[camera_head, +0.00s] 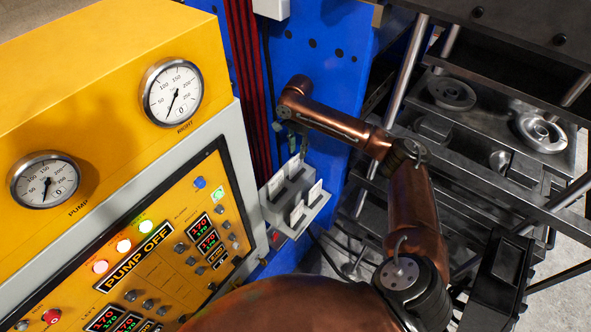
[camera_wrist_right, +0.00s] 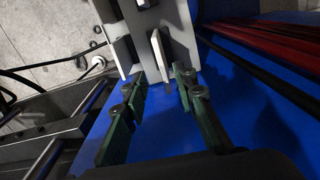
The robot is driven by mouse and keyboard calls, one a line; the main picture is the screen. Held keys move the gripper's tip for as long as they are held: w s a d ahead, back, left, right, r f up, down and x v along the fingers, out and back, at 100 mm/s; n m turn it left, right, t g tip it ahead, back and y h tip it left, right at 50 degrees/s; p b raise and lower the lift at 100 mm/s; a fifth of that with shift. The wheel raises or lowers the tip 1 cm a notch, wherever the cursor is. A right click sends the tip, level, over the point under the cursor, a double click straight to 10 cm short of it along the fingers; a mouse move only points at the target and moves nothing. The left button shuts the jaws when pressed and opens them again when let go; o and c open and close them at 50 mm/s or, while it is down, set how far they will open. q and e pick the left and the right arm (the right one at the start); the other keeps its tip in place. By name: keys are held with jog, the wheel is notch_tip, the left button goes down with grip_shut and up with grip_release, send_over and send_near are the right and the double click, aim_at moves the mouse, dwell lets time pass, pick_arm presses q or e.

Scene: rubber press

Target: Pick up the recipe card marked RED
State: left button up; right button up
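A light grey card holder (camera_head: 271,211) is mounted beside the blue press frame, with several small white cards standing in its slots, among them a back card (camera_head: 293,166), a right card (camera_head: 315,192) and a front card (camera_head: 297,213). Their markings are too small to read, so I cannot tell which is RED. My right gripper (camera_head: 291,142) is just above the back card. In the right wrist view the gripper (camera_wrist_right: 159,80) is open, its green-padded fingers on either side of a thin card (camera_wrist_right: 160,52) seen nearly edge-on, just beyond the tips. My left gripper is not in view.
The yellow control panel (camera_head: 165,270) with gauges and lit displays stands left of the holder. Red cables (camera_head: 243,80) run down the blue frame (camera_head: 345,60) close to the gripper. The metal press platens (camera_head: 470,120) are at the right.

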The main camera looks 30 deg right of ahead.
aim_at(296, 157)
jog(key=f+p, duration=0.1)
jog(key=f, duration=0.2)
jog(key=shift+w+a+f+p, duration=0.15)
jog(key=shift+a+f+p, duration=0.1)
jog(key=shift+p, duration=0.15)
jog(key=shift+f, duration=0.65)
jog(key=shift+c, duration=0.4)
grip_shut()
